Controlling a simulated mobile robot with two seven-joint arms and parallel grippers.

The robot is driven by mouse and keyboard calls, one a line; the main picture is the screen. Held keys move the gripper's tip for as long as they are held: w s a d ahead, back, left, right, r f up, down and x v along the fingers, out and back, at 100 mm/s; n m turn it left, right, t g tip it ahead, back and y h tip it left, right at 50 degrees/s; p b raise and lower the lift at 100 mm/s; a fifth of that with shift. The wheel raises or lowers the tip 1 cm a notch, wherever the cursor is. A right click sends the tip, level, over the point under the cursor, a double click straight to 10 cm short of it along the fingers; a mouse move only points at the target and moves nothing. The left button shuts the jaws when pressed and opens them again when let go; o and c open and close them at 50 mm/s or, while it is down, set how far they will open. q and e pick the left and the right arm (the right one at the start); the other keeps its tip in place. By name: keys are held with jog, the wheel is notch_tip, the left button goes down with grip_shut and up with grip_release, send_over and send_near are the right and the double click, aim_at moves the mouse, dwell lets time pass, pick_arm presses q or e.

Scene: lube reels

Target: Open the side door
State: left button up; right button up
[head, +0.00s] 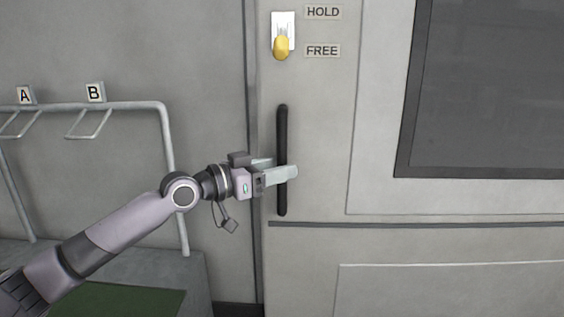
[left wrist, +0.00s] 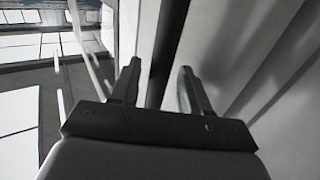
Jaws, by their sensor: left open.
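The side door (head: 320,130) is a grey panel with a dark window, and it looks closed in its frame. Its handle (head: 282,130) is a black vertical bar near the door's left edge. My left gripper (head: 280,168) is at the middle of the bar, with its fingers on either side of it and the near finger passing in front. In the left wrist view the gripper (left wrist: 157,88) is open, with the dark bar (left wrist: 164,50) running between its fingers. Contact cannot be told. My right gripper is not in view.
A yellow-knobbed switch (head: 282,45) sits above the handle, its knob down beside the FREE label (head: 322,51); the HOLD label (head: 323,12) is higher. A metal rail (head: 130,105) with hooks marked A and B stands left of the door. A dark horizontal strip (head: 400,225) crosses the door below.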

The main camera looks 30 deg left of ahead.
pick_arm(q)
jog(key=shift+w+d, duration=0.3)
jog(key=shift+w, duration=0.25)
grip_shut()
